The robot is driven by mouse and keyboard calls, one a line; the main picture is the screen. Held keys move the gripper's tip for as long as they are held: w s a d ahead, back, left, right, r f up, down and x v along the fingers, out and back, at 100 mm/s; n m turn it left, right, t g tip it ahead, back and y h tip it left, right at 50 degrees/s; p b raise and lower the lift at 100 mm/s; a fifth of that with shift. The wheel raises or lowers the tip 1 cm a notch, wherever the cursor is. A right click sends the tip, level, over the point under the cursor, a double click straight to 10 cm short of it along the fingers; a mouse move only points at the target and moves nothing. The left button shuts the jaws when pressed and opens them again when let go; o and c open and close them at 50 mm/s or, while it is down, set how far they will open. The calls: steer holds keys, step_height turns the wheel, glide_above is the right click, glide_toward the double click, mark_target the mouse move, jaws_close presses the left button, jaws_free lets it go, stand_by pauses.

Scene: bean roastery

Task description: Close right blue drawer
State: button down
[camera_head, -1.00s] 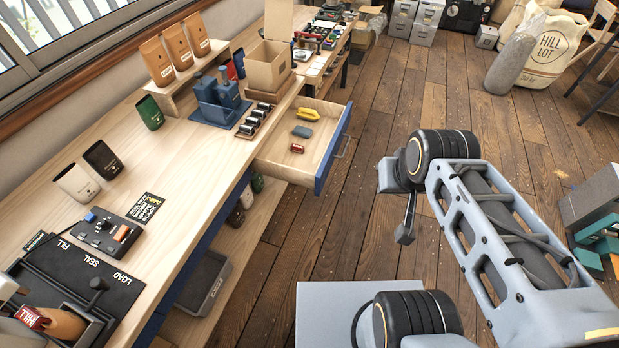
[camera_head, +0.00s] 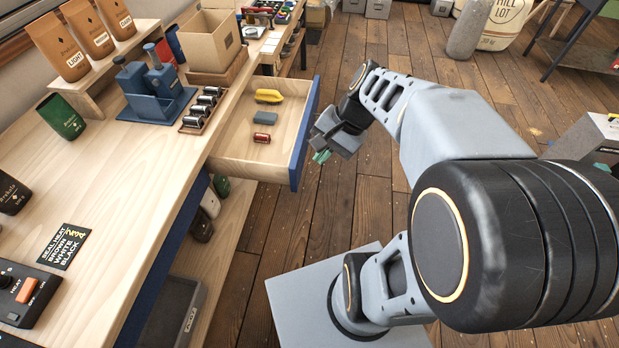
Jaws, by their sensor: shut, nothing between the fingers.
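The right blue drawer (camera_head: 298,150) stands pulled out from the wooden workbench (camera_head: 130,190), its blue front facing right. Inside it lie a yellow item (camera_head: 268,96), a grey-blue block (camera_head: 265,118) and a small red item (camera_head: 262,138). My gripper (camera_head: 323,150) is just right of the drawer front, pointing down and left. Its fingers are small and partly hidden by its own body; they look shut and empty. A small gap seems to lie between it and the drawer front; I cannot tell whether they touch.
A cardboard box (camera_head: 208,42), a blue two-bottle holder (camera_head: 155,100) and a rack of small dark cylinders (camera_head: 203,105) stand on the bench left of the drawer. Brown pouches (camera_head: 62,48) stand on a riser.

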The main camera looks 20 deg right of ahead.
steer(key=w+d+f+m+t+y+b, duration=0.1)
steer(key=w+d+f+m+y+b, duration=0.15)
steer(key=f+b, duration=0.35)
steer(key=w+d+f+m+y+b, duration=0.1)
steer(key=w+f+m+y+b, duration=0.25)
steer(key=f, duration=0.45)
steer(key=m+t+y+b, duration=0.4)
steer(key=m+t+b, duration=0.4)
steer(key=b, duration=0.4)
glide_toward(302, 160)
steer(key=shift+m+g, duration=0.3)
steer(key=shift+g, duration=0.2)
steer(key=b+x, duration=0.4)
steer(key=x, duration=0.3)
steer(key=shift+w+a+r, duration=0.2)
steer(key=shift+w, duration=0.1)
